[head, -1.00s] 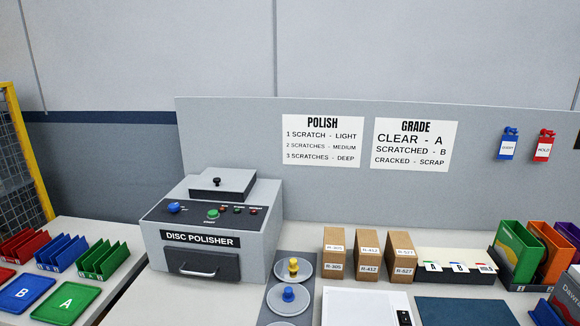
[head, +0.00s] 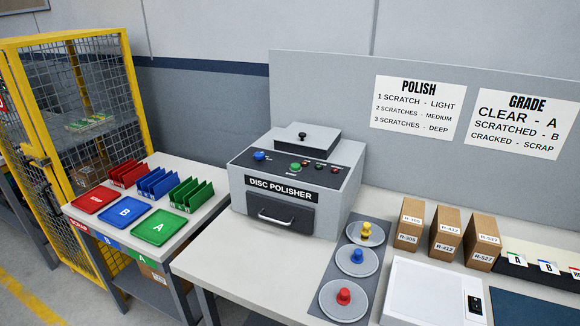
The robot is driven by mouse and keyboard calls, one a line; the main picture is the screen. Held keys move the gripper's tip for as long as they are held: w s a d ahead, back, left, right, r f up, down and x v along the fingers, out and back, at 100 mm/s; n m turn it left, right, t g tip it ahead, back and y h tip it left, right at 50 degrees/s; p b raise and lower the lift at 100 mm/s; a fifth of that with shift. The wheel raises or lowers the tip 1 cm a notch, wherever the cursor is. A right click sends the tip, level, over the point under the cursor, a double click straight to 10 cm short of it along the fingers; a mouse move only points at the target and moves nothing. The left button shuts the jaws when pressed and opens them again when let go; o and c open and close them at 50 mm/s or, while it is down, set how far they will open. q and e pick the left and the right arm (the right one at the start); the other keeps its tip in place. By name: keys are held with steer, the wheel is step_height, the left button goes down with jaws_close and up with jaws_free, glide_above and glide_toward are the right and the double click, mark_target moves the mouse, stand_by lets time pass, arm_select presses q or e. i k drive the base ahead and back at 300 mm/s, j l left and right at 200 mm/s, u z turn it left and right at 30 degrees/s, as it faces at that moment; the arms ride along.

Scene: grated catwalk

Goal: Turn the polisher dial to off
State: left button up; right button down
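The grey disc polisher (head: 252,204) stands on the light bench in the middle of the head view, its lid down and its drawer front facing me. A blue dial (head: 260,156) sits at the left of its dark sloped control panel. The dial's setting is too small to read. A green start button (head: 296,166) and several small lamps or buttons lie to the right of it. Neither of my grippers is in view.
A side table holds red, blue and green trays (head: 160,227) and racks. Right of the polisher lie discs with yellow, blue and red knobs (head: 344,295), several brown boxes (head: 445,232) and a white device (head: 425,293). A yellow mesh cage (head: 90,120) stands at left.

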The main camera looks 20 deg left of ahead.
mark_target(259, 156)
steer(key=i+j+z, duration=0.15)
steer(key=j, duration=0.85)
steer(key=j+z, duration=0.15)
steer(key=j, duration=0.9)
